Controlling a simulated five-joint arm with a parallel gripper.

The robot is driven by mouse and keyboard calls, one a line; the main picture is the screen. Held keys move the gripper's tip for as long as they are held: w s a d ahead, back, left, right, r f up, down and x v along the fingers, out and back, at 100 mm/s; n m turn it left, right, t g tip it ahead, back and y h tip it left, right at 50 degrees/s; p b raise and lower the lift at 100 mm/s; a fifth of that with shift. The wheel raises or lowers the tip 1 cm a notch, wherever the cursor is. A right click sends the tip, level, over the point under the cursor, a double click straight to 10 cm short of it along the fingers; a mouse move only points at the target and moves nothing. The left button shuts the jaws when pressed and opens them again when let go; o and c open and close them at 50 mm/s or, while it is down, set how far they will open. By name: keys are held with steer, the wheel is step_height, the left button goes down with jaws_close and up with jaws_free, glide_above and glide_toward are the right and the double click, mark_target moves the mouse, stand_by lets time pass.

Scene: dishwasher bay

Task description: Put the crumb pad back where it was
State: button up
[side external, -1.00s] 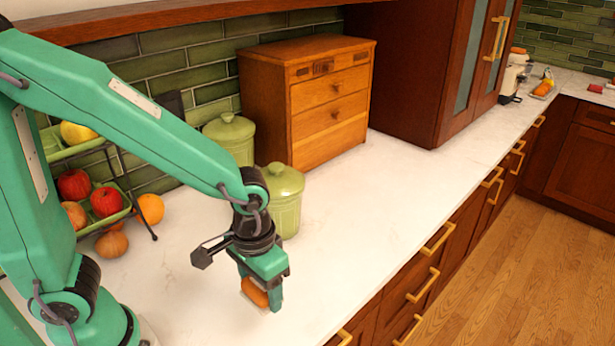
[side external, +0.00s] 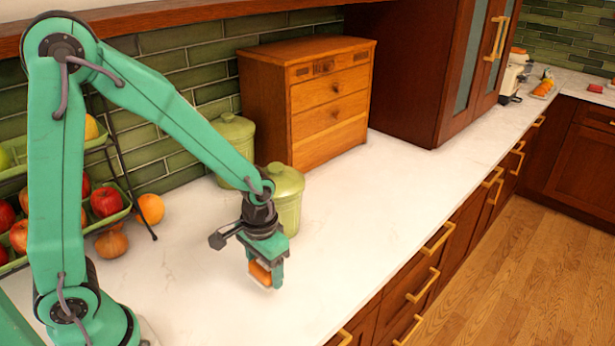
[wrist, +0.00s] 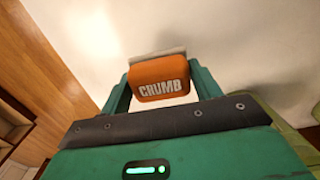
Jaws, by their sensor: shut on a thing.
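The crumb pad (side external: 260,273) is a small orange block with a pale side, and white letters "CRUMB" show on it in the wrist view (wrist: 163,80). My gripper (side external: 267,279) is shut on it, with a green finger on either side of the pad in the wrist view (wrist: 161,88). The pad appears to be held just above the white counter (side external: 340,230), in front of the nearer green canister (side external: 286,195). The size of the gap beneath it is hard to tell. Part of the pad is hidden by a finger in the side view.
A second green canister (side external: 232,140) and a wooden drawer chest (side external: 330,105) stand behind. A tiered fruit rack (side external: 125,212) is at left, with an orange (side external: 150,208) beside it. The counter to the right is clear up to its front edge above the drawers.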

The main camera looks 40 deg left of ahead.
mark_target(264, 265)
steer(key=shift+f, duration=2)
steer(key=shift+f, duration=0.1)
steer(key=o, duration=0.9)
steer(key=shift+o, duration=0.2)
steer(key=shift+r, duration=6.15)
